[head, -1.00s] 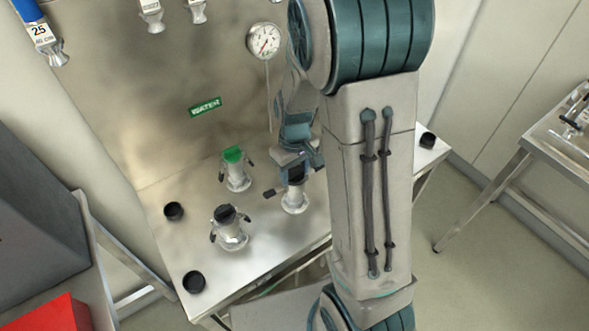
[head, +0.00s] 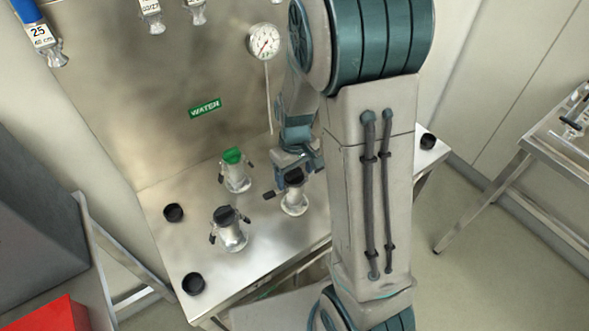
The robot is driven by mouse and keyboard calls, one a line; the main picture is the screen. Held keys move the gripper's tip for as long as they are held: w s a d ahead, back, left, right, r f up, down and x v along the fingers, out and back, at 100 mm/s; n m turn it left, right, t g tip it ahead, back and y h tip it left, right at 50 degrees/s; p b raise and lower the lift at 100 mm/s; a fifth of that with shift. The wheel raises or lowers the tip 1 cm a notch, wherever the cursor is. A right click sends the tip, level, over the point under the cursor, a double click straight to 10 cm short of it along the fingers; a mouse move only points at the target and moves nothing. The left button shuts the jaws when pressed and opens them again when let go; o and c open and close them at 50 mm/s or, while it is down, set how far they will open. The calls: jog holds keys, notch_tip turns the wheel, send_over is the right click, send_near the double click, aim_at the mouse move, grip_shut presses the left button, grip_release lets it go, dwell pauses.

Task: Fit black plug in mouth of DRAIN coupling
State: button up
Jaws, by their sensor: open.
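Three metal couplings stand upright on the steel bench. The nearest to my gripper is a coupling (head: 294,204) with a black plug (head: 294,178) at its mouth; a dark lever sticks out to its left. I cannot tell whether the plug is fully seated. My gripper (head: 298,169) is open, pointing down close over this plug, with its fingers about the plug's top. Another coupling (head: 232,238) at the front has a black top, and one (head: 236,180) behind has a green top. No DRAIN label is readable, so I cannot tell which coupling is DRAIN.
Loose black caps lie on the bench (head: 250,285): one at back left (head: 173,212), one at front left (head: 193,284), one at right (head: 428,141). A green WATER sign (head: 204,108) and a gauge (head: 264,41) are on the back panel. My arm hides the bench's right part.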

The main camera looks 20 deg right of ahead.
notch_tip(320, 180, up, 14)
jog(key=s+r+m+t, duration=0.2)
jog(key=s+m+t, duration=0.1)
jog(key=s, duration=1.1)
jog(key=shift+s+r+m+b, duration=0.2)
jog(key=shift+m+b, duration=0.25)
jog(key=shift+m, duration=0.15)
